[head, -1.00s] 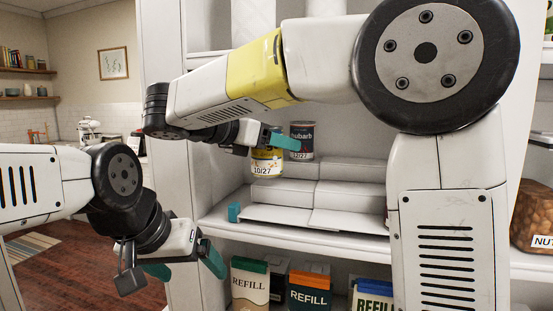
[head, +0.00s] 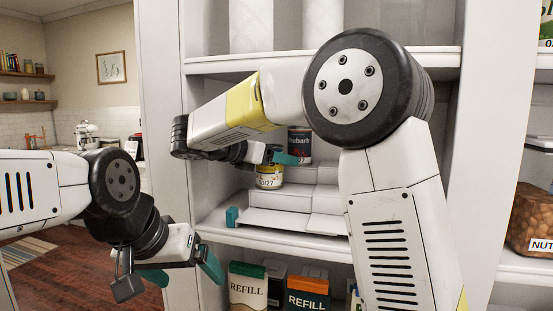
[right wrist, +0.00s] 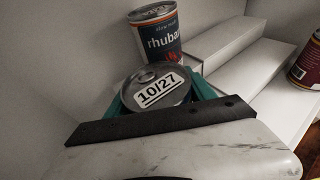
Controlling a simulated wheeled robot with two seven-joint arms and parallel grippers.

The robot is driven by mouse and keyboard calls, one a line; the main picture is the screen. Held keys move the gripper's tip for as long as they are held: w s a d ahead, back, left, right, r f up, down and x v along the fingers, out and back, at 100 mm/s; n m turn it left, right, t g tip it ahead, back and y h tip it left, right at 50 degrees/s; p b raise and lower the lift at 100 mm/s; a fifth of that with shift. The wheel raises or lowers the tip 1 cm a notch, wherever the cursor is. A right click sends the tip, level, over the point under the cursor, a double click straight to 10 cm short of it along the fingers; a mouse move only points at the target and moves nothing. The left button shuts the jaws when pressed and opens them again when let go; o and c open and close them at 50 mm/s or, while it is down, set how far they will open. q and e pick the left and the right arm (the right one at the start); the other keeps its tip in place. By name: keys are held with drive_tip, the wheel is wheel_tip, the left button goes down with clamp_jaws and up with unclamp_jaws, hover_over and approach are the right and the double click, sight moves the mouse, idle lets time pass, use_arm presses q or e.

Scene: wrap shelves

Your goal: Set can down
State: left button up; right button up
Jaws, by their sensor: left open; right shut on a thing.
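A yellow-labelled can marked 10/27 (head: 269,177) is held by my right gripper (head: 284,158) at the left of the stepped white riser (head: 280,199) on the middle shelf. In the right wrist view its silver lid with the 10/27 sticker (right wrist: 160,90) sits between the teal fingers, which are shut on it. Whether its base touches the riser cannot be told. A dark rhubarb can (head: 300,142) stands just behind it, on a higher step. My left gripper (head: 183,270) is open and empty, low in front of the shelf's left side.
Refill packs (head: 248,284) stand on the shelf below. A red-labelled can (right wrist: 305,62) stands at the right in the right wrist view. The riser's lower front steps look bare. A jar of nuts (head: 532,205) is at far right.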

drive_tip(key=shift+f, duration=0.15)
drive_tip(key=o, duration=1.8)
drive_tip(key=shift+r, duration=0.2)
drive_tip(key=v, duration=0.7)
drive_tip(key=shift+s+a, duration=0.2)
